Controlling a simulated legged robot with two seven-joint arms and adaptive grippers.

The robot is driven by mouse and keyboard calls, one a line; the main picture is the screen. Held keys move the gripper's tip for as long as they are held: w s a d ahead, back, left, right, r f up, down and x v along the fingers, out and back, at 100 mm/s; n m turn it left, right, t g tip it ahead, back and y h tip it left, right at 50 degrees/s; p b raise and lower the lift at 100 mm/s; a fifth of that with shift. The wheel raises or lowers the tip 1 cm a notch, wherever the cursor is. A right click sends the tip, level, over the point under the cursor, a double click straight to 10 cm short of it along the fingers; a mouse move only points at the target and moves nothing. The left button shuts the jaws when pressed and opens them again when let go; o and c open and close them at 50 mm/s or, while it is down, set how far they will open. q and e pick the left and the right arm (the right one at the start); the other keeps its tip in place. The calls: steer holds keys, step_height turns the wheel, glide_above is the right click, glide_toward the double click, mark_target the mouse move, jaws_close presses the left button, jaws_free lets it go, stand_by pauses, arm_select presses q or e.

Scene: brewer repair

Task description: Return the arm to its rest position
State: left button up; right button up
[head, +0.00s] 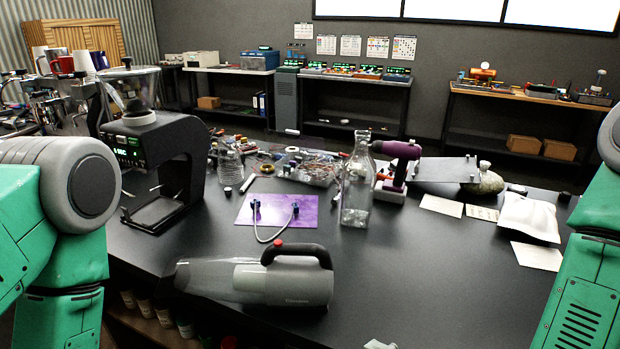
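My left arm (55,220) stands at the left edge of the head view, green with a grey joint. My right arm (585,270) stands at the right edge. Between the arms is the black worktable (430,275). A black coffee grinder or brewer machine (150,145) with a clear hopper stands upright at its left. A purple mat (322,210) lies near the middle, with a grey cable (262,236) with blue ends on it.
A handheld vacuum (285,280) lies near the table's front edge. A glass bottle (357,185), a purple drill (398,160), a parts tray (308,168) and a white pouch (528,217) stand or lie farther back. Papers (537,256) lie at the right. The table's front right is mostly clear.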

arm_select(q)
step_height(320, 180, down, 9)
steer(key=b, duration=0.9)
steer(key=shift+s+d, duration=0.15)
steer(key=shift+d, duration=0.3)
arm_select(e)
steer(key=s+d+f+n+g+h, duration=0.2)
steer(key=s+d+f+n+g, duration=0.1)
steer(key=f, duration=0.6)
steer(key=s+d+f+n+g+h, duration=0.3)
steer(key=s+d+f+n, duration=0.1)
steer(key=s+d+f, duration=0.4)
steer(key=s+d+f+n+g+h, duration=0.3)
steer(key=d+f, duration=0.4)
steer(key=f, duration=0.3)
steer(key=s+n, duration=0.1)
steer(key=s, duration=0.1)
steer(key=shift+s+d+f+n, duration=0.2)
steer(key=shift+s+d+n, duration=0.1)
arm_select(q)
steer(key=shift+d, duration=0.1)
arm_select(e)
steer(key=shift+d, duration=0.1)
